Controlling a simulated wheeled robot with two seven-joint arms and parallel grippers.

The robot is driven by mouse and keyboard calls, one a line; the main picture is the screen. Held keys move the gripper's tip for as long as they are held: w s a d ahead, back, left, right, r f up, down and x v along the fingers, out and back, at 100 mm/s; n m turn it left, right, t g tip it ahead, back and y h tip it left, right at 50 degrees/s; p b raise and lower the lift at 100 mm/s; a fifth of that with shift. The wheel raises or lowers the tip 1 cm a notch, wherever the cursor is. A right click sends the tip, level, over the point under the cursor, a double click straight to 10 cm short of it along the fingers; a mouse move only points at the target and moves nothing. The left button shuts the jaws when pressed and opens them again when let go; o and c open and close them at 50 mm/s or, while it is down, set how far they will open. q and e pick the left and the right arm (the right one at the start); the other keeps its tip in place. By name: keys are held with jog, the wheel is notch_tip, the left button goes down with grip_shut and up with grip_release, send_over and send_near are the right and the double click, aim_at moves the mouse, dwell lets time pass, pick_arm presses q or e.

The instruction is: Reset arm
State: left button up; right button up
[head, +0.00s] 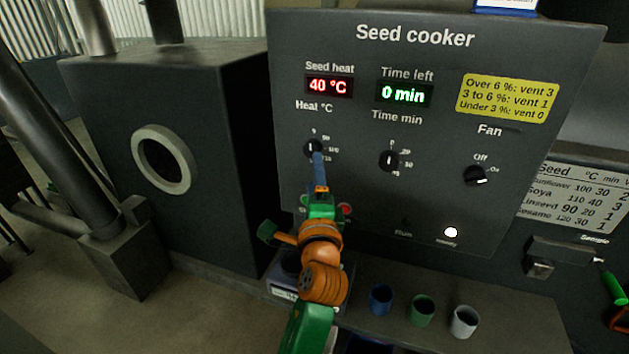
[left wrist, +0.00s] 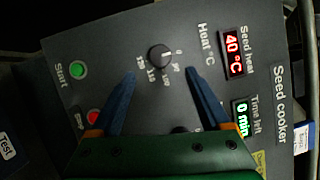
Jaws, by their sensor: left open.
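My left gripper (head: 317,158) reaches up from the bottom of the head view to the grey seed cooker panel (head: 430,215). Its blue fingers are in front of the heat knob (head: 309,147) and partly cover it. In the left wrist view the gripper (left wrist: 160,74) is open and empty, with its fingers well apart. The black heat knob (left wrist: 159,57) shows just beyond and between the fingertips, with a gap on each side. I cannot tell how far the tips are from the panel. No right gripper can be made out.
The display reads seed heat 40 °C and time left 0 min. The time knob (head: 388,160) and fan knob (head: 475,176) are to the right. The green start button (left wrist: 78,69) shows in the wrist view. Blue (head: 380,300), green (head: 421,310) and white (head: 464,322) cups stand below the panel.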

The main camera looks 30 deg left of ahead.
pick_arm(q)
jog(key=shift+a, duration=0.15)
jog(key=s+f+n+g+h, duration=0.3)
jog(key=s+f+n+h, duration=0.1)
jog(key=f, duration=0.8)
jog(key=s+d+f+n+g+h, duration=0.3)
jog(key=s+d+f+g+h, duration=0.15)
jog(key=s+f, duration=0.5)
jog(key=s+d+f+n+g+h, duration=0.3)
jog(key=s+d+f+g, duration=0.25)
jog(key=s+f, duration=0.4)
jog(key=s+d+f, duration=0.1)
jog(key=s+f, duration=0.2)
jog(key=f, duration=1.1)
jog(key=s+a+f+g, duration=0.1)
jog(key=s+a+f, duration=0.1)
jog(key=s+f, duration=0.9)
jog(key=shift+s+g, duration=0.3)
jog(key=shift+s, duration=0.75)
jog(key=shift+a+f, duration=0.1)
jog(key=shift+c, duration=0.2)
